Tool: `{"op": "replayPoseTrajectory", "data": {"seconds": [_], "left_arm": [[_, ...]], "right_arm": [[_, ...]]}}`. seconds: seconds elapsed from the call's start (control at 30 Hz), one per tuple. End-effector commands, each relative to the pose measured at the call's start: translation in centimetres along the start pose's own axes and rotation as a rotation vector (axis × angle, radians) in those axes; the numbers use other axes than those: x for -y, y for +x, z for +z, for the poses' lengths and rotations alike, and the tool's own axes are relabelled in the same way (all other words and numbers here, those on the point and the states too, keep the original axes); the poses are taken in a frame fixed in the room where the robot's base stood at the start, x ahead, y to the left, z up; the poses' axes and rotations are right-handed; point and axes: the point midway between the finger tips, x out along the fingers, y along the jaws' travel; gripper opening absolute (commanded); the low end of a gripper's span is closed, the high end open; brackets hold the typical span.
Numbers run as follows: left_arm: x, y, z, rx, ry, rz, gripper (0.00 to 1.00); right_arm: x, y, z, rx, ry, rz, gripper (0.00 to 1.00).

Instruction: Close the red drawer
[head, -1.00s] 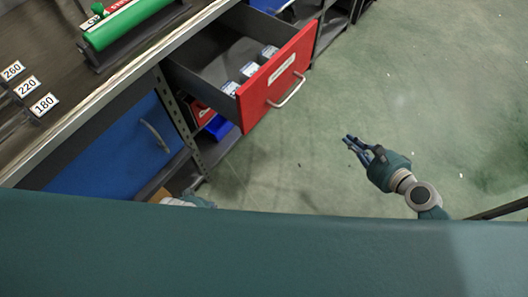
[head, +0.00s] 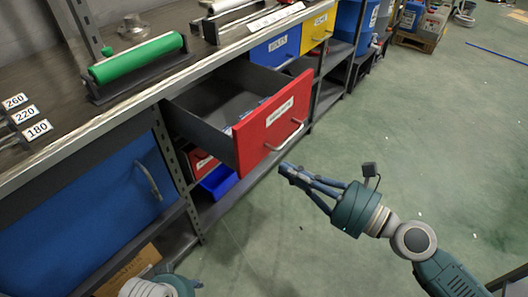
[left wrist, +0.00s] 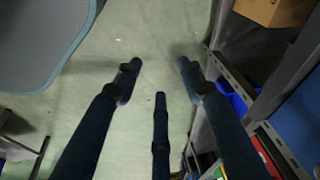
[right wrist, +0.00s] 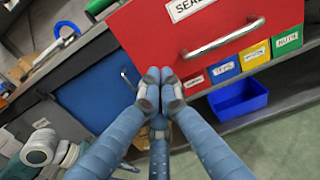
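The red drawer (head: 270,126) stands pulled out from under the workbench, with a label and a metal handle (head: 285,136) on its front. Small items inside show only partly over its front edge. My right gripper (head: 286,169) is just in front of and below the drawer front, not visibly touching it. In the right wrist view the red drawer (right wrist: 150,38) fills the top, and the right gripper's fingertips (right wrist: 160,75) are together with nothing seen between them. My left gripper (left wrist: 158,75) has its fingers spread and empty over the floor; the head view shows only part of the left arm at the bottom.
A blue door (head: 85,215) is left of the drawer. Blue (head: 276,46) and yellow (head: 317,27) drawers are beyond it, shut. A blue bin (head: 218,180) sits on the shelf below. A green roller (head: 137,57) lies on the bench. The floor at right is open.

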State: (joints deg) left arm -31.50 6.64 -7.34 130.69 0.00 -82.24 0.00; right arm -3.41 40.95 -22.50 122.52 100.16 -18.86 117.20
Motion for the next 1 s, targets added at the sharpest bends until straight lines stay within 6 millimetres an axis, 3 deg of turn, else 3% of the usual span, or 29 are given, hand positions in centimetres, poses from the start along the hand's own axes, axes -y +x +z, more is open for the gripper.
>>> {"op": "replayPoseTrajectory", "data": {"seconds": [0.2, 0.4, 1.0], "left_arm": [[-0.2, 3.9, 0.9, 0.024, 0.003, 0.004, 0.40], [-0.4, 6.1, 1.6, 0.033, 0.005, 0.006, 0.40], [-0.4, 6.8, 1.8, 0.033, 0.006, 0.007, 0.40]], "right_arm": [[-0.1, 3.7, 0.4, 0.003, -0.001, 0.002, 0.00], [0.0, 6.4, 0.1, 0.002, 0.000, 0.001, 0.00], [-0.1, 7.5, 0.0, 0.000, -0.001, 0.000, 0.00]]}}
